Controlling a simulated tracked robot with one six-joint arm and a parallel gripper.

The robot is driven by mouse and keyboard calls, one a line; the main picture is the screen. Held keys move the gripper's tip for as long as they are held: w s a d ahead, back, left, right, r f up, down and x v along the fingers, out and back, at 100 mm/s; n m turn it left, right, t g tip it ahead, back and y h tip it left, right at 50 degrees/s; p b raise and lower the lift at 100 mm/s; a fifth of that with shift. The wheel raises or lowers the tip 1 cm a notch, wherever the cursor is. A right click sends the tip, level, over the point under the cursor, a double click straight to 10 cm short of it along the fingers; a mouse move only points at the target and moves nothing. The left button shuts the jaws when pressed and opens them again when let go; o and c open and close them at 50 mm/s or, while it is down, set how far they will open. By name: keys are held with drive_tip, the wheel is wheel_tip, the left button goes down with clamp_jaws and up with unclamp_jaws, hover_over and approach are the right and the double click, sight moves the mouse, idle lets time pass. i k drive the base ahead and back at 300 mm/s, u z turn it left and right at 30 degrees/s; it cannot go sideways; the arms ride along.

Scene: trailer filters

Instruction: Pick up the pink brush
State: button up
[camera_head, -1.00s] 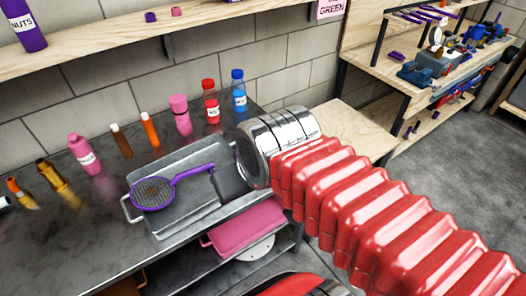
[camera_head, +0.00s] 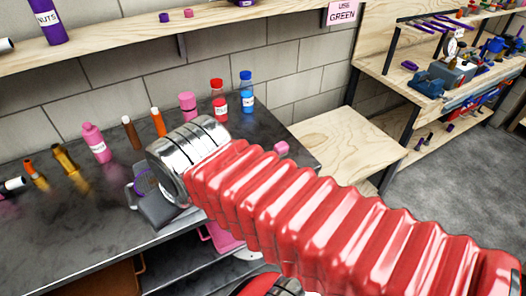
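I cannot make out a pink brush for certain. A small pink object (camera_head: 281,147) lies on the right part of the dark worktop, just above my red arm sleeve, and its shape is too small to name. My gripper (camera_head: 155,207) is a grey block below the silver wrist, over the metal tray at the front of the worktop. Its fingertips are not clear, so I cannot tell whether it is open or holds anything. The gripper is well left of the small pink object.
The purple strainer (camera_head: 143,184) is mostly hidden behind my gripper. Bottles line the wall, including a pink bottle (camera_head: 96,143), a red one (camera_head: 218,101) and a blue one (camera_head: 247,93). A wooden bench (camera_head: 345,140) stands at right. A pink item (camera_head: 222,238) shows below the worktop.

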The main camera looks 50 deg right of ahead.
sight(282, 149)
drive_tip(key=u, duration=0.65)
drive_tip(key=k, duration=1.2)
drive_tip(key=z, duration=0.7)
drive_tip(key=i, duration=1)
drive_tip(key=z, duration=0.05)
